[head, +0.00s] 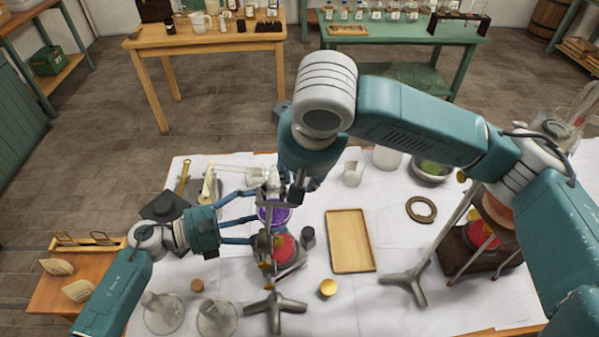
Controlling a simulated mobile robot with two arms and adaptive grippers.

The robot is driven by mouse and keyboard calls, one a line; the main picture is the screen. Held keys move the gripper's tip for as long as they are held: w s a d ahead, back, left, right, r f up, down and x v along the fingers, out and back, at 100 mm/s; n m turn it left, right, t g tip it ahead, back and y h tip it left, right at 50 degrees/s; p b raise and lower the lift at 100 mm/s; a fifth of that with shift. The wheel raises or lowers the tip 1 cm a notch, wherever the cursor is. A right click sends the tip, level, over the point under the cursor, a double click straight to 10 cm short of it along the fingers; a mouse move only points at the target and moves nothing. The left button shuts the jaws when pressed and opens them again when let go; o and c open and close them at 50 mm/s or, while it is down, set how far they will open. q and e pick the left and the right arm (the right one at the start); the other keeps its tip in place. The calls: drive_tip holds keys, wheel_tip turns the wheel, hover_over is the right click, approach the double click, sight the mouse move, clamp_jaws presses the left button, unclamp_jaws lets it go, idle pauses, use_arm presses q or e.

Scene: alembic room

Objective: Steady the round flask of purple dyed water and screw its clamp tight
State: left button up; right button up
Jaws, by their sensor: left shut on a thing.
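The round flask of purple dyed water (275,212) stands near the table's middle in the head view, above a red burner (284,247) beside a stand with a three-legged foot (275,308). My left gripper (262,220) reaches in from the left, its blue fingers shut on the flask. My right arm comes over from the right, and its dark gripper (297,190) points down close beside the flask's neck. The clamp and its screw are hidden or too small to make out among the stand and fingers. I cannot tell whether the right gripper's fingers are open.
A wooden tray (350,241) lies right of the flask. A second stand (407,286) and a ring (421,209) are farther right. Glass flasks (163,313), a cork (197,285) and a brass piece (328,287) are at the front. A black object (163,207) lies at left.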

drive_tip(key=v, duration=0.7)
drive_tip(key=shift+r, duration=0.35)
drive_tip(key=shift+s+a, duration=0.1)
